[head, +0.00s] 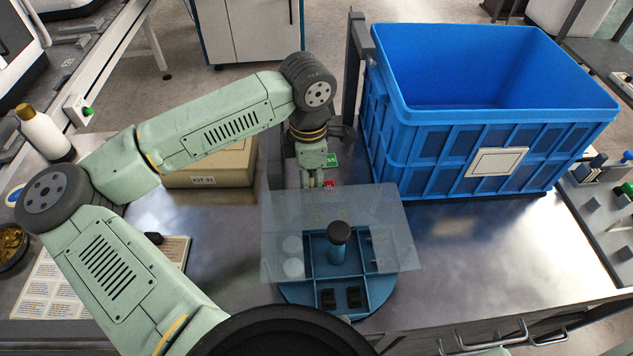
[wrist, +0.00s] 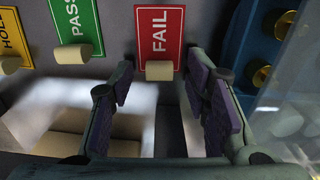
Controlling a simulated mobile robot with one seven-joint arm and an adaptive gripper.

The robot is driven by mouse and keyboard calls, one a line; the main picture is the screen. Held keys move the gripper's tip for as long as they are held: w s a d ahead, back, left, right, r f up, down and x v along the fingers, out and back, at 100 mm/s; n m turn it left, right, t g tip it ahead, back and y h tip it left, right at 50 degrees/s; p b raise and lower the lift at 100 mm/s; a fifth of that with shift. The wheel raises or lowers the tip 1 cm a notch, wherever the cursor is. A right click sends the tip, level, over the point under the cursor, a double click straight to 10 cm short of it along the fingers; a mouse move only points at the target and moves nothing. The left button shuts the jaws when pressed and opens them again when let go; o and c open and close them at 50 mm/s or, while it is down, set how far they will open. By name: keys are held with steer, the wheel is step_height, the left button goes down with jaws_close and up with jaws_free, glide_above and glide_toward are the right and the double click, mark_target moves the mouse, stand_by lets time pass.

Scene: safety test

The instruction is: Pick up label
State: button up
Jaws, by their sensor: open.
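A red FAIL label (wrist: 158,35) with a tan tab (wrist: 159,71) at its lower edge is on an upright grey surface in the wrist view. A green PASS label (wrist: 75,22) and a yellow HOLD label (wrist: 13,38) are to its left, each with a tan tab. The red label (head: 329,184) and green label (head: 332,160) also show small in the head view. My gripper (wrist: 158,84) is open and empty, pointing at the FAIL label. Its fingers are left and right of the FAIL tab, with a gap; contact is not visible.
A clear sheet (head: 395,215) stands over a blue divided tray (head: 375,290) just in front of my gripper. A large blue crate (head: 410,150) stands to the right. A tan box labelled KIT (head: 235,165) is behind my arm. A white bottle (head: 45,135) is at left.

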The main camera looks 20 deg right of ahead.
steer(key=shift+f, duration=0.15)
steer(key=shift+c, duration=0.2)
steer(key=c, duration=0.8)
steer(key=shift+o, duration=0.2)
step_height(320, 180, up, 9)
steer(key=shift+r+b, duration=0.2)
steer(key=shift+b, duration=0.75)
steer(key=shift+r, duration=0.35)
steer(key=shift+o, duration=0.5)
steer(key=shift+c, duration=1.1)
